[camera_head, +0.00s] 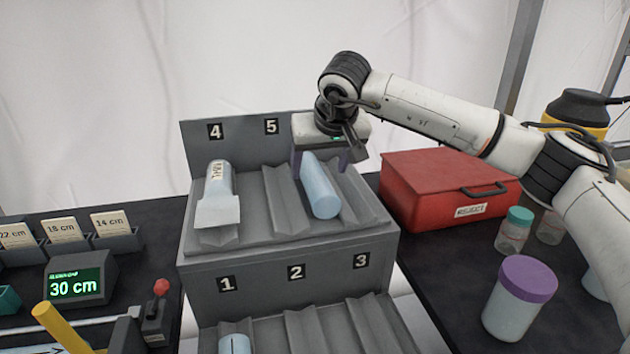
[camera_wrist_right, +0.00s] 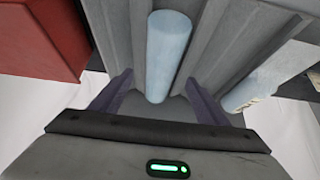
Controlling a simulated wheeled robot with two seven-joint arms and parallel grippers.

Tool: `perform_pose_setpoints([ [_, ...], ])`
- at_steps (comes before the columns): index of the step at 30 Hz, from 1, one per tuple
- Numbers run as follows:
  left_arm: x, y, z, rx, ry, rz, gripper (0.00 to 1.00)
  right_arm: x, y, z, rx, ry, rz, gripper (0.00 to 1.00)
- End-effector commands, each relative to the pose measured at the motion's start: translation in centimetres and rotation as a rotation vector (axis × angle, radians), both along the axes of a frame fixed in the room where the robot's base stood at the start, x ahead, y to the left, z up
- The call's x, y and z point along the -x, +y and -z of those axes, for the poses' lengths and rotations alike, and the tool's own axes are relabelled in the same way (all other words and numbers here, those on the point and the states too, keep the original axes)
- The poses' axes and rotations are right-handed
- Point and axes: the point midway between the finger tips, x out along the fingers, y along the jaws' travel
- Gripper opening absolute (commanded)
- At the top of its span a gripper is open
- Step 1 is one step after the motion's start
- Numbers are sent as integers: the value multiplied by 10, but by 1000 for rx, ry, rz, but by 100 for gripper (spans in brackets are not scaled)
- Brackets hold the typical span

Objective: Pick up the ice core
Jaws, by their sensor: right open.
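A pale blue ice core (camera_head: 320,189) lies in a groove on the upper tier of the grey rack (camera_head: 290,251), right of the label 5. My right gripper (camera_head: 321,163) is over its far end, with fingers pointing down on either side. In the right wrist view the ice core (camera_wrist_right: 168,55) lies between the two spread purple fingers of my right gripper (camera_wrist_right: 165,92), with gaps on both sides. A second core (camera_head: 216,181) with a paper label lies in the groove below label 4; it also shows at the right of the wrist view (camera_wrist_right: 258,85). My left gripper is not in view.
A red box (camera_head: 445,187) stands right of the rack, with a purple-lidded jar (camera_head: 520,297) and smaller jars nearby. Another core (camera_head: 234,344) lies on the lower tier below label 1. A display reading 30 cm (camera_head: 77,287) and card holders stand at left.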

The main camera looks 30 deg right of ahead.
Motion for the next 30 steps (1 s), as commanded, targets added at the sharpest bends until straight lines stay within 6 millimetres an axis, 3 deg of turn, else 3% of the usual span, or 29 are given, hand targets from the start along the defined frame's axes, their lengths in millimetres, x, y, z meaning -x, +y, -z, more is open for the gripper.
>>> perform_pose_setpoints([
  [9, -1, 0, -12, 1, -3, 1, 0, -23, -5, 37, 1, 3, 0, 69],
  [18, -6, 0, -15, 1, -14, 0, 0, -26, -6, 42, 0, 1, -1, 69],
  [30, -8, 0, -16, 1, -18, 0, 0, -26, -6, 39, 0, -3, -1, 2],
])
